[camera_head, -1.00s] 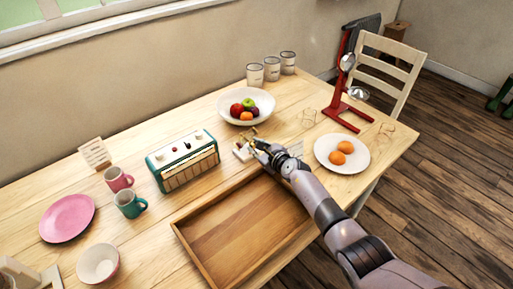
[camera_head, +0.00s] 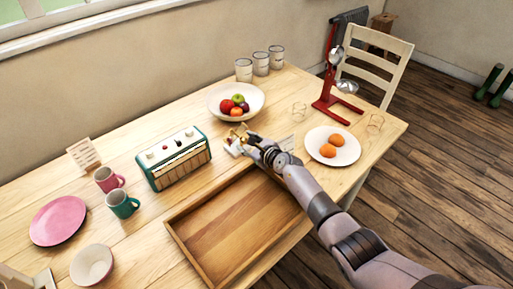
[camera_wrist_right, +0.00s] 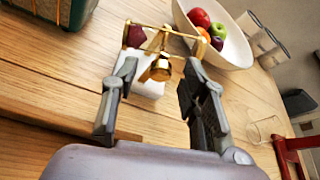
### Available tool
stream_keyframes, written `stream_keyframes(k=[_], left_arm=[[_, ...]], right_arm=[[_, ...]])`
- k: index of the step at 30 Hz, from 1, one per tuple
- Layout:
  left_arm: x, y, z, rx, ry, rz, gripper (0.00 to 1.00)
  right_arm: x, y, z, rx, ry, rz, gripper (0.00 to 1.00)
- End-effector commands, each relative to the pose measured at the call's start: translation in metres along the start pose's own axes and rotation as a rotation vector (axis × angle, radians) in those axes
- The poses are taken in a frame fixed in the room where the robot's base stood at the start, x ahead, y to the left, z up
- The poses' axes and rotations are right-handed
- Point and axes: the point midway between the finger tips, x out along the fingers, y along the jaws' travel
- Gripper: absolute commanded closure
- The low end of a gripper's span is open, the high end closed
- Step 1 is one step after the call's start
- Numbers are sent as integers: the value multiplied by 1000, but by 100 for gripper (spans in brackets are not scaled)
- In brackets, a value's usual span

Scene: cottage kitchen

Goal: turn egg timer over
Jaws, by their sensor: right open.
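The egg timer seems to be the small brass frame on a white block (camera_head: 233,146), standing on the table between the radio and the fruit bowl. In the right wrist view its white base (camera_wrist_right: 147,88) shows, with a brass bar, a brass fitting and a dark red bulb-like part at the left end. My right gripper (camera_head: 249,143) is right at it. In the wrist view the right gripper's fingers (camera_wrist_right: 160,70) are spread apart, with the brass fitting between or just beyond their tips. I cannot tell whether they touch it. My left gripper is not in view.
A fruit bowl (camera_head: 257,108) stands just behind, and a teal radio (camera_head: 173,157) to the left. A wooden tray (camera_head: 190,256) lies in front.

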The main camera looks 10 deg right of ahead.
Motion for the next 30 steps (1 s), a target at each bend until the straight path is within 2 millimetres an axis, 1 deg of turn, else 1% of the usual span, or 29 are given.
stream_keyframes(k=[8, 21, 25, 30], left_arm=[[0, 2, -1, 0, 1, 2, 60], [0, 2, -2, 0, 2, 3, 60], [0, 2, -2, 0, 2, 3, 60], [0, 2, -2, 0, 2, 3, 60]], right_arm=[[-29, 0, -2, -3, 2, -3, 60], [-94, 0, -2, -1, 3, -2, 60], [-108, -1, -1, -2, 3, -2, 60], [-116, 0, -1, -1, 3, -2, 60]])
